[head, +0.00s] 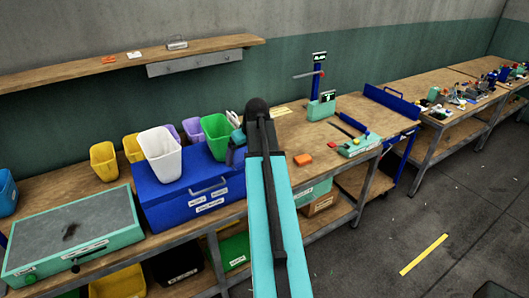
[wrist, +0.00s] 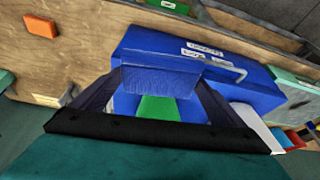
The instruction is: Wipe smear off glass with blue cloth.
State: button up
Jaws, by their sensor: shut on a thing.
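The glass (head: 110,212) is a grey panel in a teal frame on the bench at the lower left of the head view. A dark smear (head: 70,232) lies near its middle. My gripper (wrist: 160,84) is shut on the blue cloth (wrist: 160,80), a textured blue piece between the fingertips in the wrist view. It is over or near the blue box (wrist: 240,95), well to the right of the glass. In the head view, my arm hides much of the gripper, and I cannot clearly make out the cloth.
The blue box (head: 190,190) stands right of the glass. A white cup (head: 160,152), a green cup (head: 216,136) and yellow cups (head: 104,160) stand around there. An orange block (head: 303,160) lies right of my arm. A shelf (head: 60,75) hangs above.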

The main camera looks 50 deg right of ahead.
jog(key=w+a+r+n+b, duration=0.1)
jog(key=w+a+r, duration=0.15)
jog(key=a, duration=0.85)
jog(key=w+a+r+b, duration=0.1)
jog(key=w+a, duration=0.3)
jog(key=a, duration=0.7)
jog(key=w+a+r+n, duration=0.1)
jog(key=w+a, duration=0.2)
jog(key=a, duration=0.7)
jog(key=w+a+f+b, duration=0.1)
jog(key=a+f+b, duration=0.3)
jog(key=a+b, duration=0.1)
jog(key=a+f+y+b, duration=0.1)
jog(key=a+f+b, duration=0.3)
jog(key=a+b, duration=0.2)
jog(key=shift+w+a, duration=0.4)
jog(key=shift+a, duration=0.45)
jog(key=shift+a+n, duration=0.1)
jog(key=shift+n, duration=0.2)
